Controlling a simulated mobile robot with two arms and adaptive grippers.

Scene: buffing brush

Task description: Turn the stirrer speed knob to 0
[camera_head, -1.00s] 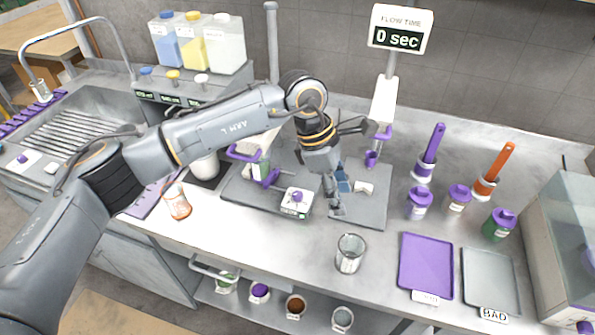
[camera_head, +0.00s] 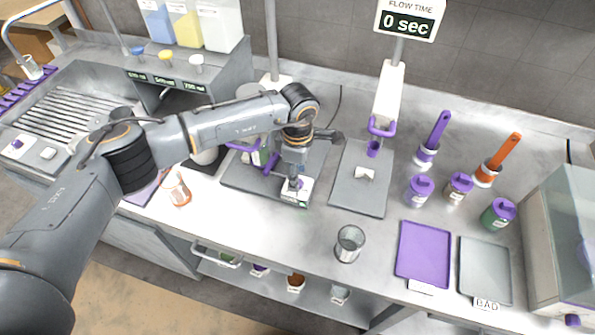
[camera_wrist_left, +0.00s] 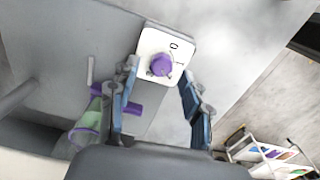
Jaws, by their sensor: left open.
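The stirrer speed knob (camera_wrist_left: 162,64) is purple and sits on a small white control box (camera_wrist_left: 168,41) in the left wrist view. A "0" mark shows on the box beside the knob. My left gripper (camera_wrist_left: 162,85) is open, with its blue-padded fingers on either side below the knob in the picture. I cannot tell whether a finger touches it. In the head view my left gripper (camera_head: 295,187) is over the white box (camera_head: 303,198) and hides most of the knob. My right gripper is not in view.
A glass beaker (camera_head: 349,243) stands in front and to the right. A purple tray (camera_head: 423,252) and a grey tray (camera_head: 484,270) lie further right. A purple clamp (camera_wrist_left: 125,103) and a greenish vessel (camera_wrist_left: 90,125) are close to the left gripper.

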